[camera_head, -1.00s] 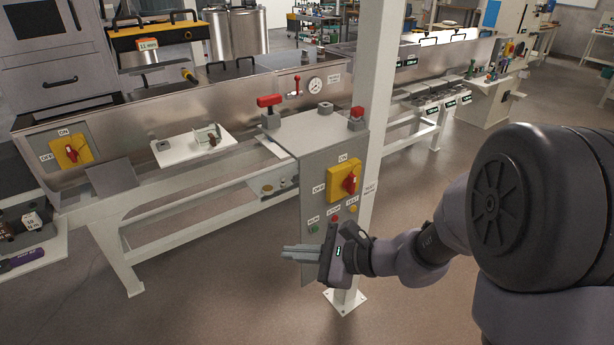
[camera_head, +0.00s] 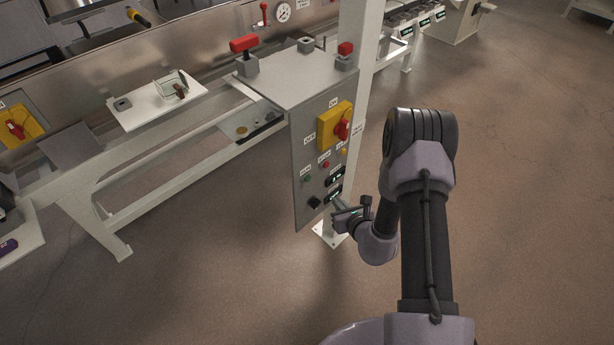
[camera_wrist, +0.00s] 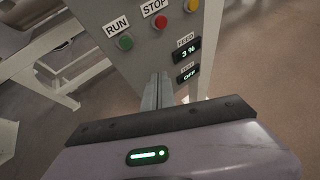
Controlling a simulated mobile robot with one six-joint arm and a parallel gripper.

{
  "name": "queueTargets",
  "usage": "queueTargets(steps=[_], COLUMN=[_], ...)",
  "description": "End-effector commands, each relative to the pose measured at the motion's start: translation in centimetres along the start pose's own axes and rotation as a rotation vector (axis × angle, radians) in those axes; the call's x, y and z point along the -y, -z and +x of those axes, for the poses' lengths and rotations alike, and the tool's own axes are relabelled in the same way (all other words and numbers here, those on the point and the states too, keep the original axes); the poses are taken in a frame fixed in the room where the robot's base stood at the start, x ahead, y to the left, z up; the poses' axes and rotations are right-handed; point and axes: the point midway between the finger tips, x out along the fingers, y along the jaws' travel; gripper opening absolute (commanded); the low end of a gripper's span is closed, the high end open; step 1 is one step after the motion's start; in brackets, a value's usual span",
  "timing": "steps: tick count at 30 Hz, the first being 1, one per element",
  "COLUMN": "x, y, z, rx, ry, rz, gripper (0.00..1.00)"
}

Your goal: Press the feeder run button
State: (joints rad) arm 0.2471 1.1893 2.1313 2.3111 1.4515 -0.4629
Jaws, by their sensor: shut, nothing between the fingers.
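The green button under the RUN label shows on the grey control panel in the wrist view (camera_wrist: 125,43) and the head view (camera_head: 307,179). To its right are the red STOP button (camera_wrist: 160,22) and a yellow button (camera_wrist: 190,6). My gripper (camera_wrist: 158,78) is shut and empty, its fingers pointing at the panel's lower part. In the wrist view the fingertips appear below and right of the green button, clear of it. In the head view my gripper (camera_head: 338,204) is by the panel's lower right. Whether the fingertips touch the panel cannot be told.
A FEED display reading 3 % (camera_wrist: 188,50) and an OFF display (camera_wrist: 188,75) sit right of the fingers. A black knob (camera_head: 314,202) is low on the panel. Above is a red switch on a yellow plate (camera_head: 335,126). A white post (camera_head: 358,60) stands behind the panel.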

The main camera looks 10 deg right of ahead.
Motion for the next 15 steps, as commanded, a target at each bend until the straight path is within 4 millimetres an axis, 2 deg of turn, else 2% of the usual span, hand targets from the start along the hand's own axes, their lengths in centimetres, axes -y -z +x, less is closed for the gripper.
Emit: queueTargets(steps=[8, 15], x=[-0.4, -1.9], y=[-0.4, -1.9], z=[0.6, 3.3], rx=[0.001, 0.003], ry=[-0.004, -0.005], rz=[-0.005, -0.005], gripper=[0.0, 0.0])
